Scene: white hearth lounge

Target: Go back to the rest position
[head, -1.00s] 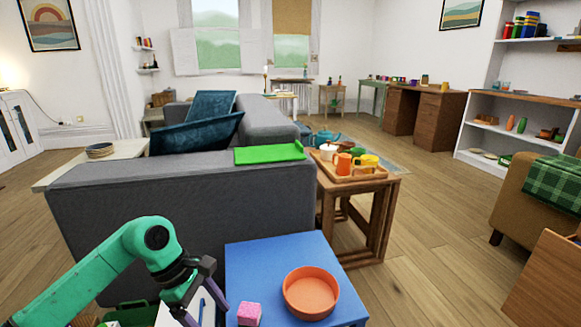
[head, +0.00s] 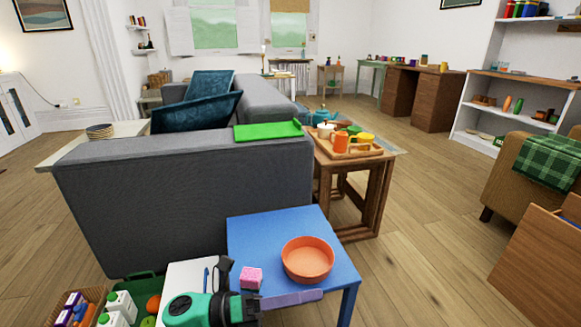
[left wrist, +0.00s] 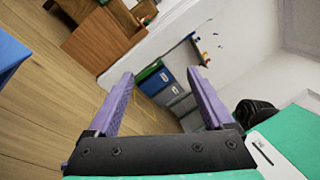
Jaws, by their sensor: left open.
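My left gripper (head: 276,281) is low at the bottom of the head view, in front of the blue table's near edge, at the end of my green arm. In the left wrist view its two purple fingers (left wrist: 161,75) stand wide apart with nothing between them. They point out over the floor toward the room's side. My right gripper is in neither view.
The blue table (head: 262,238) bears an orange bowl (head: 308,262) and a pink block (head: 251,277), close to my left gripper. A grey sofa (head: 180,205) stands behind.

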